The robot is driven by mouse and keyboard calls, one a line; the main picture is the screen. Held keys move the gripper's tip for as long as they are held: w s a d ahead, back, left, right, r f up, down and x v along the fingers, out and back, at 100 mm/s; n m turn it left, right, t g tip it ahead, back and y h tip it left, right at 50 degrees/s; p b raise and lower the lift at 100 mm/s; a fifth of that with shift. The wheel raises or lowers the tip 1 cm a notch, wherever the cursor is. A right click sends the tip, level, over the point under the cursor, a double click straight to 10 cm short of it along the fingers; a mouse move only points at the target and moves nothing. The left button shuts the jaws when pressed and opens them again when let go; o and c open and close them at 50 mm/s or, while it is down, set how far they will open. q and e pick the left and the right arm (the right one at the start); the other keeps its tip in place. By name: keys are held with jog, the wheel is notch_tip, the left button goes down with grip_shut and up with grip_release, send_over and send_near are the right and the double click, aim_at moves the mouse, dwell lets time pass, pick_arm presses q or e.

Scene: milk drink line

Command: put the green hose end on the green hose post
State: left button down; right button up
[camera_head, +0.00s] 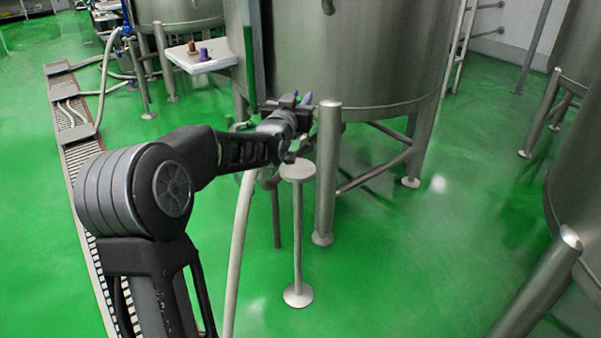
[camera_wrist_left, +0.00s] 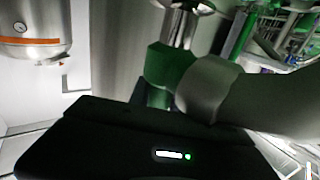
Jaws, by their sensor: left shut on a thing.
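My left gripper (camera_head: 300,101) is at the front of the large steel tank, just above and behind a slim stand. In the left wrist view, the green hose end (camera_wrist_left: 168,65) is in front of my left gripper, which is shut on it. A thick grey hose (camera_wrist_left: 225,92) runs from it to the right. In the head view, the pale hose (camera_head: 239,235) hangs down from behind my left arm. The hose end is mostly hidden there by my arm and gripper. I cannot pick out a green hose post for certain. My right gripper is not in view.
The steel tank (camera_head: 350,55) and its thick leg (camera_head: 327,185) are close to my left gripper. A slim stand (camera_head: 297,230) has a round top. A white shelf (camera_head: 220,63) carries a brown and a purple fitting. Green floor is open at centre right.

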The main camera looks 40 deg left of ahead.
pick_arm(q)
jog(key=shift+f+b, duration=0.8)
jog(key=shift+f, duration=1.55)
jog(key=shift+f, duration=0.1)
jog(key=shift+f+b, duration=0.85)
jog(key=shift+f, duration=1.5)
jog(key=shift+f, duration=0.15)
jog(key=c, duration=1.6)
grip_release()
jog(key=shift+f, duration=0.1)
jog(key=shift+c, duration=0.2)
jog(key=o, duration=0.5)
jog(key=shift+c, duration=0.2)
